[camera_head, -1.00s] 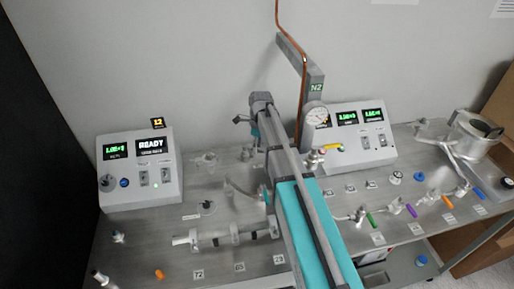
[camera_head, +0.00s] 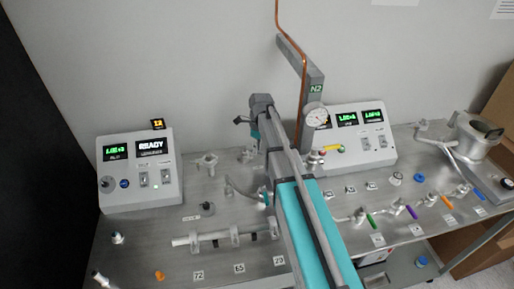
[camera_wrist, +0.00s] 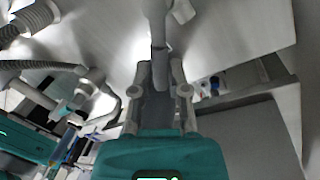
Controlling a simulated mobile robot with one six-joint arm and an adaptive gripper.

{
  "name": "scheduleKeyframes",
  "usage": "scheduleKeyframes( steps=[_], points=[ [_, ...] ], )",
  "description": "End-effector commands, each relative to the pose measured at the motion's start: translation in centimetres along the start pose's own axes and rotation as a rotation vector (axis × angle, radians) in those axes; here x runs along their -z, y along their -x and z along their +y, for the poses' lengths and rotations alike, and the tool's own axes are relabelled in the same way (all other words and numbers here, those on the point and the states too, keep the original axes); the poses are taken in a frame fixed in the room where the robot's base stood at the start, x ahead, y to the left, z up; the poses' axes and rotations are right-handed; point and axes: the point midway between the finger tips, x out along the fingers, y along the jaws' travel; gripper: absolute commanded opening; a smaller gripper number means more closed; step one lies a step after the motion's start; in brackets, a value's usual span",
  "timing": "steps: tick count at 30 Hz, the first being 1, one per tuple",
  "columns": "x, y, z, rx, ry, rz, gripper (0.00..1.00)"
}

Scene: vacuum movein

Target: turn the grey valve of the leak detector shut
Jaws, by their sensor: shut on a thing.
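The leak detector looks to be the grey box (camera_head: 140,170) at the left of the bench, with a lit READY display (camera_head: 152,147). My gripper (camera_wrist: 161,78) shows in the wrist view, its two fingers closed around the end of a grey bar-like piece (camera_wrist: 158,35). I take this piece for the grey valve's handle; its lower part is hidden between the fingers. How far the valve is turned cannot be told. In the head view my arm hides the fingertips and the piece held.
A second grey control box (camera_head: 355,137) with a round gauge (camera_head: 316,117) stands right of my arm. A copper pipe (camera_head: 303,75) rises behind it. Pipe fittings (camera_head: 207,164), a long metal tube (camera_head: 215,238) and several coloured-handle valves crowd the bench. A metal vessel (camera_head: 474,145) stands far right.

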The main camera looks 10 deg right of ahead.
Motion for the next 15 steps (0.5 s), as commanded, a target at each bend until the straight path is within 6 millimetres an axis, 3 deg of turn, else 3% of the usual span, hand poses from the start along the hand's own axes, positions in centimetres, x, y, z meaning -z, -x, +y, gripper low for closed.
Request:
scheduleKeyframes(
  steps=[12,13,15],
  points=[
    [0.02,-0.10,0.29,0.000,-0.054,-0.012,0.00],
    [0.02,-0.10,0.29,0.000,-0.054,-0.012,0.23],
    [0.02,-0.10,0.29,0.000,-0.054,-0.012,0.36]
  ],
)
